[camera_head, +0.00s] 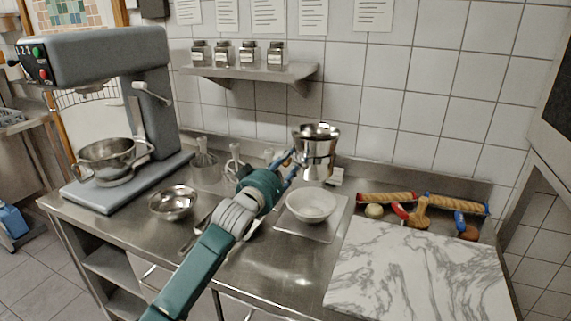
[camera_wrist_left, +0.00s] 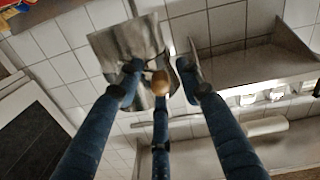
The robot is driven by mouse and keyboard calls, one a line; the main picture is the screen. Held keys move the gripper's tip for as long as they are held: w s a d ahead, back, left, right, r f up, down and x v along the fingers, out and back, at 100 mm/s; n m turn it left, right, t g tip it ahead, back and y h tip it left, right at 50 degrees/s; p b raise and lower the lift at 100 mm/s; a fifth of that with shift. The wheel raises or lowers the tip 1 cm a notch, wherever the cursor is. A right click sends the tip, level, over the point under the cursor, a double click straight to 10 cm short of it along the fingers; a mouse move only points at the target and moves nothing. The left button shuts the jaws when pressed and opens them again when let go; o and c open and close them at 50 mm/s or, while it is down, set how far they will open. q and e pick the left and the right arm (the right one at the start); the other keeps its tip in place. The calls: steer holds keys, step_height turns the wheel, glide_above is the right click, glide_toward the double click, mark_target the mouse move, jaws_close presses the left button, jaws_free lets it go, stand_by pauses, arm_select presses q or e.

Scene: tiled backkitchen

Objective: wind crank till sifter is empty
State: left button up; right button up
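The sifter (camera_head: 318,158) is a shiny metal cup. It is held upright above a white bowl (camera_head: 311,207), with clear space between them. My left gripper (camera_head: 292,165) is at the left side of the sifter. In the left wrist view the sifter's metal wall (camera_wrist_left: 112,45) is behind the fingers, and the crank's round wooden knob (camera_wrist_left: 161,82) lies between the blue fingers of my left gripper (camera_wrist_left: 159,80). The fingers are spread, with gaps on both sides of the knob. The sifter's contents cannot be seen. My right gripper is out of view.
The bowl stands on a flat metal plate (camera_head: 291,227). A stand mixer (camera_head: 108,70) and a metal bowl (camera_head: 172,203) are to the left. A marble board (camera_head: 420,268), rolling pins (camera_head: 457,205) and small tools are to the right. A shelf with jars (camera_head: 250,73) is on the wall.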

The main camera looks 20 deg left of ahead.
arm_select(q)
jaws_close()
steer(key=shift+r+m+p, duration=0.1)
steer(key=shift+m+p, duration=0.2)
steer(key=shift+m, duration=0.1)
stand_by(0.5)
